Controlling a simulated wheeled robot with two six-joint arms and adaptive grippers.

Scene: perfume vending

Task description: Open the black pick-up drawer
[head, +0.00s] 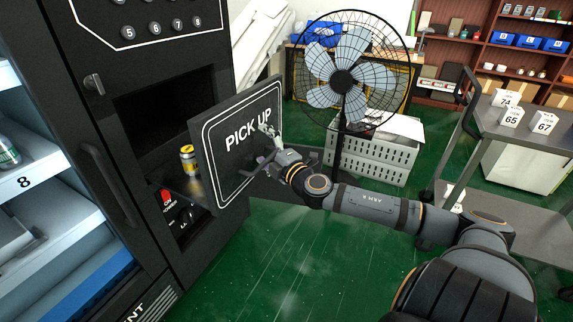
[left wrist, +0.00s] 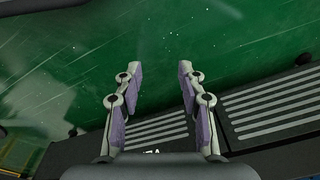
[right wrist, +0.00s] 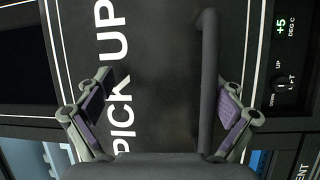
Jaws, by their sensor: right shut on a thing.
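The black pick-up drawer (head: 236,148) stands pulled out from the black vending machine (head: 50,110), its "PICK UP" front well clear of the dark opening. A yellow can (head: 188,158) shows behind the front. My right gripper (head: 266,150) is at the drawer front, shut on the drawer's handle; in the right wrist view the dark bar handle (right wrist: 208,75) runs between its fingers, near the right finger. The handle is largely hidden in the head view. My left gripper (left wrist: 160,72) is open and empty in the left wrist view, above the green floor, and out of the head view.
A standing fan (head: 342,82) and a grey crate (head: 375,158) stand behind my right arm. A grey cart (head: 530,130) with numbered cards is at the right. Shelves (head: 490,60) line the back. Green floor (head: 290,255) in front of the drawer is clear.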

